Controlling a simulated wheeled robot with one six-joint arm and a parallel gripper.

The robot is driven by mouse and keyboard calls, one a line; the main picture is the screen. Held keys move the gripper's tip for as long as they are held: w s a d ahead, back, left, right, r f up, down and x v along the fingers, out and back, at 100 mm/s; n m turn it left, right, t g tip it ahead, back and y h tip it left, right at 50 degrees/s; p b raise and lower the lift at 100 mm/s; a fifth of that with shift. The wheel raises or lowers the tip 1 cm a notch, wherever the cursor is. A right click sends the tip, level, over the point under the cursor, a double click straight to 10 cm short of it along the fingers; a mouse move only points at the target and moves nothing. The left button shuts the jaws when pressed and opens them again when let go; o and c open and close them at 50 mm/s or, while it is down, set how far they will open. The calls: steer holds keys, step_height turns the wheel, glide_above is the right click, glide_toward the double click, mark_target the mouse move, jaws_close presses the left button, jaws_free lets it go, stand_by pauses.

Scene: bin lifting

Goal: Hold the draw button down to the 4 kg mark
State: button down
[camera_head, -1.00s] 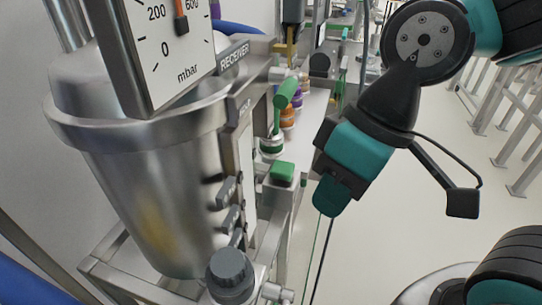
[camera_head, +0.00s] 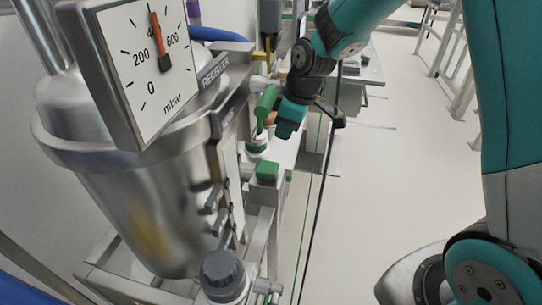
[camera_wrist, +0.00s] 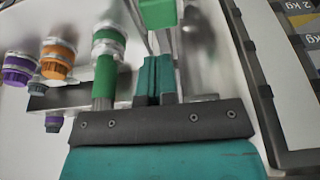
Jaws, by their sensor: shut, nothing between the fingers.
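The green button (camera_head: 267,170) sits on top of a small metal block at the right side of the receiver frame. I take it as the draw button; a green block, apparently the same one, shows at the top of the wrist view (camera_wrist: 158,12). My gripper (camera_head: 287,128) is beyond the button, beside the green handle (camera_head: 266,103), its teal fingers shut and empty. In the wrist view my fingertips (camera_wrist: 155,70) point toward the green block, apart from it. A dark-edged panel with a "2 kg" label (camera_wrist: 299,20) is at the right; no 4 kg mark is readable.
The steel receiver (camera_head: 130,190) carries a mbar dial (camera_head: 150,70), its needle near 400. A grey knob (camera_head: 224,272) stands at the frame's front. Purple (camera_wrist: 20,70) and orange (camera_wrist: 58,58) fittings lie left of my fingers. The floor (camera_head: 385,170) right is open.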

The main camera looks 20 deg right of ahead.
mark_target(267, 167)
steer(key=shift+w+a, duration=0.1)
steer(key=shift+a, duration=0.05)
steer(key=p+x, duration=0.1)
steer(key=x, duration=0.9)
steer(key=shift+a+p, duration=0.1)
steer(key=shift+p, duration=0.3)
steer(key=shift+f, duration=0.1)
